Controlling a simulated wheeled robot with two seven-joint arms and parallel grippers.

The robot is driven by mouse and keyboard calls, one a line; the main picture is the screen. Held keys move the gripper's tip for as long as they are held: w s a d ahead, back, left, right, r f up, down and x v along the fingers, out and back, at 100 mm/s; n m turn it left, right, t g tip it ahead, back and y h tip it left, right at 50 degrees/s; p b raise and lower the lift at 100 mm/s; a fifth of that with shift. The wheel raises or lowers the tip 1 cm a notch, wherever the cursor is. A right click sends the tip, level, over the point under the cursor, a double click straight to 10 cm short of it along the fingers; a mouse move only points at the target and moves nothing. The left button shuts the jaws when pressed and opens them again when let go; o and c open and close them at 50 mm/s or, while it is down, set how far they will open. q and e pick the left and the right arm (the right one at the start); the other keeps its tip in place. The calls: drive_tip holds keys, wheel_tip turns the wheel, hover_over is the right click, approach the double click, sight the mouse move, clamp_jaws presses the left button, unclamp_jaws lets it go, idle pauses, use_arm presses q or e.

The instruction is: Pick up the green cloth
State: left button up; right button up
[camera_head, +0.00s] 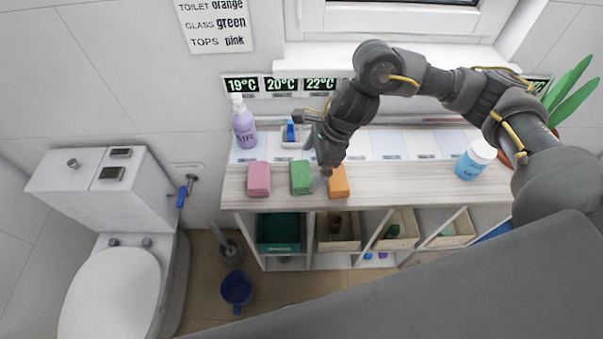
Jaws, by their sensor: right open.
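The green cloth (301,178) is a small folded block on the wooden shelf top. It lies between a pink cloth (258,179) on its left and an orange cloth (339,182) on its right. My right gripper (319,182) is open and points down, just right of the green cloth, over the gap towards the orange cloth. Its fingers look empty, and I cannot tell if they touch either cloth. My left gripper is not in view.
A purple pump bottle (244,127) stands at the shelf's left. A white and blue bottle (474,160) and a plant (570,95) stand right. The shelf's front holds open bins (338,230). A toilet (115,270) is at left, with a blue cup (236,288) on the floor.

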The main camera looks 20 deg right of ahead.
sight(303, 173)
drive_tip(key=shift+w+a+f, duration=0.1)
drive_tip(key=shift+a+f, duration=0.05)
drive_tip(key=shift+f, duration=0.25)
drive_tip(key=shift+a+f, duration=0.1)
drive_tip(key=shift+f, duration=0.05)
drive_tip(key=shift+a+f+p, duration=0.15)
drive_tip(key=shift+p, duration=0.2)
drive_tip(key=p+x, duration=0.1)
drive_tip(key=x, duration=0.2)
drive_tip(key=shift+w+a+f+p, duration=0.1)
drive_tip(key=shift+w+f+p, duration=0.2)
drive_tip(key=shift+p, duration=0.1)
drive_tip(key=shift+a+f, duration=0.15)
drive_tip(key=shift+f, duration=0.3)
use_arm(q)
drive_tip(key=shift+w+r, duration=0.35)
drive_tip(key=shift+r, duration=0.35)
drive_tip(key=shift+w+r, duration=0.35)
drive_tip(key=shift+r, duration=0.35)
use_arm(e)
drive_tip(key=c, duration=0.9)
